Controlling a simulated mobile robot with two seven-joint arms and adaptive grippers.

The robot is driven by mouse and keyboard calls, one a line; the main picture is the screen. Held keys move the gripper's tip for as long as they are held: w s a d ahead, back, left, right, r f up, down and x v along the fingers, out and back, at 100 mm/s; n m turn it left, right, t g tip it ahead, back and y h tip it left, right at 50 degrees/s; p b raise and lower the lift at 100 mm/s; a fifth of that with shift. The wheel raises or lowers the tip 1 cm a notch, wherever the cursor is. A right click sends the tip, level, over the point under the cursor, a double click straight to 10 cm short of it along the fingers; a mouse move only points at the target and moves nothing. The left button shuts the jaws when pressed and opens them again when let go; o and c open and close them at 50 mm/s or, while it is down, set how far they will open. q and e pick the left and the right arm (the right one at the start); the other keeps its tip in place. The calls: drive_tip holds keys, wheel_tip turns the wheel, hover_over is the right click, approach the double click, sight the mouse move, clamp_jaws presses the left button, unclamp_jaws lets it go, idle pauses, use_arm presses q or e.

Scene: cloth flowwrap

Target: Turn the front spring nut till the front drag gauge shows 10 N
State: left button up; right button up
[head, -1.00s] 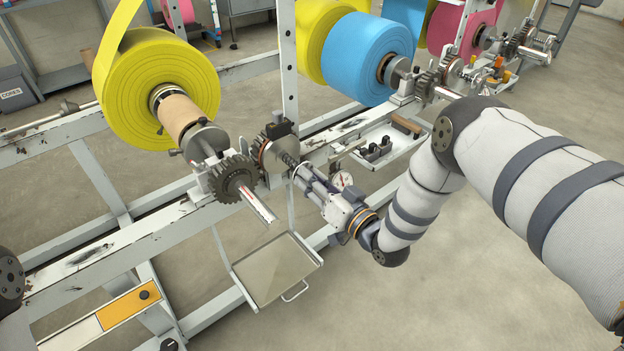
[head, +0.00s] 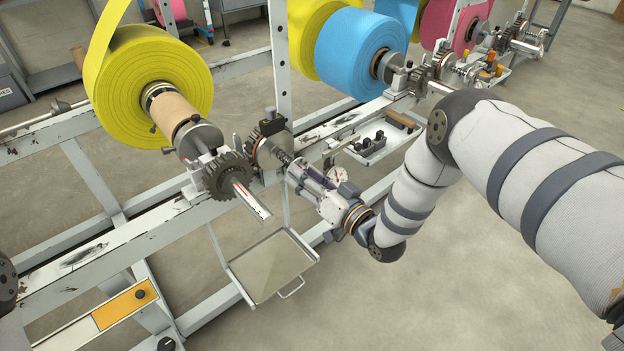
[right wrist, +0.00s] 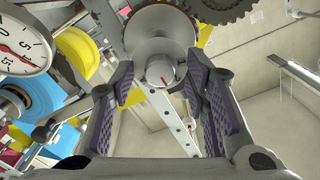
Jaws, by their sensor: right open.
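The front spring nut (right wrist: 160,62) is a round grey metal piece with a red mark, on the shaft in front of a toothed disc. In the head view the coil spring (head: 283,157) shows just behind it. My right gripper (right wrist: 159,88) is open, with its dark ridged fingers on either side of the nut; I cannot tell if they touch it. It also shows in the head view (head: 296,170). The drag gauge (right wrist: 22,45) is a white dial with a red needle, cut off by the frame edge; its exact reading is unclear. It is small in the head view (head: 338,174). My left gripper is out of view.
A dark gear (head: 228,176) and a shaft end stand left of the gripper. A yellow roll (head: 150,85) and a blue roll (head: 362,52) sit behind on the white frame. A grey tray (head: 270,265) hangs below. Open floor lies at the right.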

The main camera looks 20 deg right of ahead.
drive_tip(key=v, duration=1.1)
drive_tip(key=shift+s+d, duration=0.15)
drive_tip(key=shift+s, duration=0.25)
drive_tip(key=s+a+f+g+h+p, duration=0.1)
drive_tip(key=s+f+g+h, duration=0.1)
drive_tip(key=s+f+g, duration=0.5)
drive_tip(key=s+a+f+g+h+p, duration=0.15)
drive_tip(key=s+f+g, duration=0.25)
drive_tip(key=s, duration=0.6)
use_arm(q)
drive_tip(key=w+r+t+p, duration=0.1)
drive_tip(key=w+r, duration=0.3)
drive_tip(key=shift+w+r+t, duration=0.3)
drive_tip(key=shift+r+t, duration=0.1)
use_arm(e)
drive_tip(key=s+d+r+g+h, duration=0.1)
drive_tip(key=s+g, duration=0.3)
drive_tip(key=s, duration=0.7)
drive_tip(key=s+d+r+n+g+h, duration=0.1)
drive_tip(key=s+g, duration=0.3)
drive_tip(key=s, duration=0.7)
drive_tip(key=shift+s+d+r+g+h, duration=0.3)
drive_tip(key=shift+s+d+r+h, duration=0.1)
drive_tip(key=shift+d, duration=0.15)
drive_tip(key=shift+w, duration=0.1)
